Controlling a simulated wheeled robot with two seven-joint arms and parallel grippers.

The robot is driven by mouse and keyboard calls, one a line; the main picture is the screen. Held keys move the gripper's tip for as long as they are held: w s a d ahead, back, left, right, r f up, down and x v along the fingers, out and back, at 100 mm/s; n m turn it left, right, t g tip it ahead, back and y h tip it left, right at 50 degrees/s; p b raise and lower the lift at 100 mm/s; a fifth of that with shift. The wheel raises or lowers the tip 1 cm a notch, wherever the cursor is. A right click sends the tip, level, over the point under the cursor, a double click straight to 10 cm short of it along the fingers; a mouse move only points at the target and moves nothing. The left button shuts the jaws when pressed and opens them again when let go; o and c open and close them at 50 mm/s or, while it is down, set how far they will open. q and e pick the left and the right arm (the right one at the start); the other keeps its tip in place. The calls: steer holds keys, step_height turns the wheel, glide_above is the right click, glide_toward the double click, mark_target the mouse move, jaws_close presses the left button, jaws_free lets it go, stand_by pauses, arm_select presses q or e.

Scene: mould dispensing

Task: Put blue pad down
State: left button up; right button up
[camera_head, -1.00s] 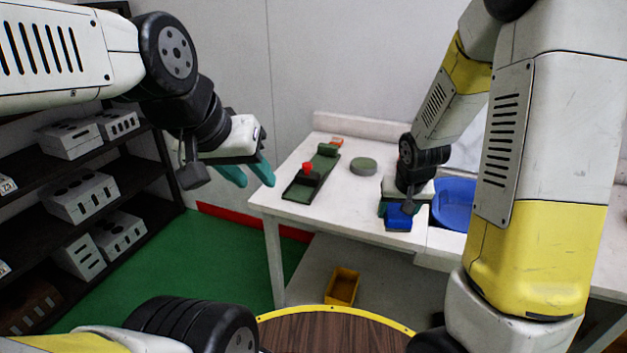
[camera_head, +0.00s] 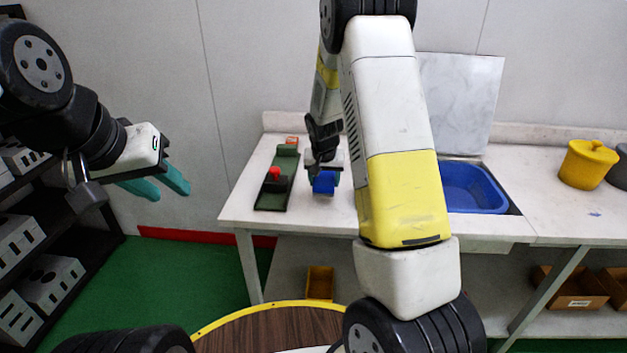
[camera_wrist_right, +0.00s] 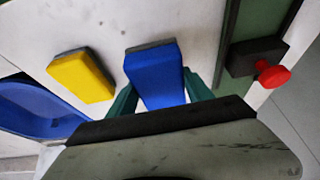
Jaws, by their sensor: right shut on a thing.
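The blue pad (camera_head: 324,183) is held by my right gripper (camera_head: 323,172) over the white table, right of the green-and-black device. In the right wrist view the blue pad (camera_wrist_right: 156,78) lies between the teal fingers of my right gripper (camera_wrist_right: 161,96), which is shut on it. I cannot tell if the pad touches the table. A yellow pad (camera_wrist_right: 80,76) lies on the table beside it in the wrist view; my right arm hides it in the head view. My left gripper (camera_head: 160,184) is open and empty, away from the table at the left.
The long green device (camera_head: 279,190) with a red knob (camera_head: 274,173) stands close to my right gripper. A blue basin (camera_head: 474,187) is sunk in the worktop. Yellow and dark pots stand far right. The white table (camera_head: 240,206) is bare at its front left.

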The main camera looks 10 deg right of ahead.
steer(key=shift+f, duration=1.9)
steer(key=shift+f, duration=0.15)
steer(key=o, duration=1.3)
steer(key=shift+d, duration=0.1)
